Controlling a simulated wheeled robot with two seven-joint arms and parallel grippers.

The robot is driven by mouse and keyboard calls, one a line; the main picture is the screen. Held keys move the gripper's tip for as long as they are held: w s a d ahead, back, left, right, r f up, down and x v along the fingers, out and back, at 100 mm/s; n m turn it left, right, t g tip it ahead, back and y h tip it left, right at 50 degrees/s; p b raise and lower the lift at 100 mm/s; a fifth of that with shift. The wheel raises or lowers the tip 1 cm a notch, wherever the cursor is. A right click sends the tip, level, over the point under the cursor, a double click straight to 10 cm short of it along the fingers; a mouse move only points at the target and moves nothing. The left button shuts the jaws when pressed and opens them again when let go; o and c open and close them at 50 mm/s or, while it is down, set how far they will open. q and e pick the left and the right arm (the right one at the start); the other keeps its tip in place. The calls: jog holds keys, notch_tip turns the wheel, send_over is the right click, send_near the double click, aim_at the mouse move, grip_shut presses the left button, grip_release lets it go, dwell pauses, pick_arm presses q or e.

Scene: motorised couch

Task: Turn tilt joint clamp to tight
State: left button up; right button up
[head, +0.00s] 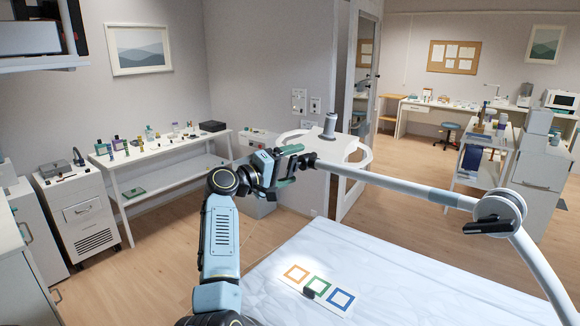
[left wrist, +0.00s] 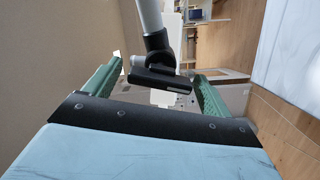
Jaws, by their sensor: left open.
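A white jointed lamp arm (head: 400,184) reaches in from the right, with a black tilt joint clamp (head: 309,160) near its far end. A ring-shaped white lamp head (head: 352,143) with a grey handle on top is beyond that joint. My left gripper (head: 292,164) is at the clamp, its green fingers open. In the left wrist view, the clamp's black lever (left wrist: 162,80) lies crosswise between the two fingers of the left gripper (left wrist: 157,74), with visible gaps beside it. Whether it touches a finger is unclear. My right gripper is not in view.
A second black lever (head: 487,226) sits on the arm's round elbow joint (head: 500,206). The couch (head: 400,268) below carries a card with coloured squares (head: 318,288). A shelf table (head: 160,150) with bottles stands along the left wall. Open floor lies between.

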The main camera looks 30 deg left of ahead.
pick_arm(q)
jog(key=b+v, duration=0.3)
jog(key=v, duration=1)
jog(key=shift+s, duration=0.2)
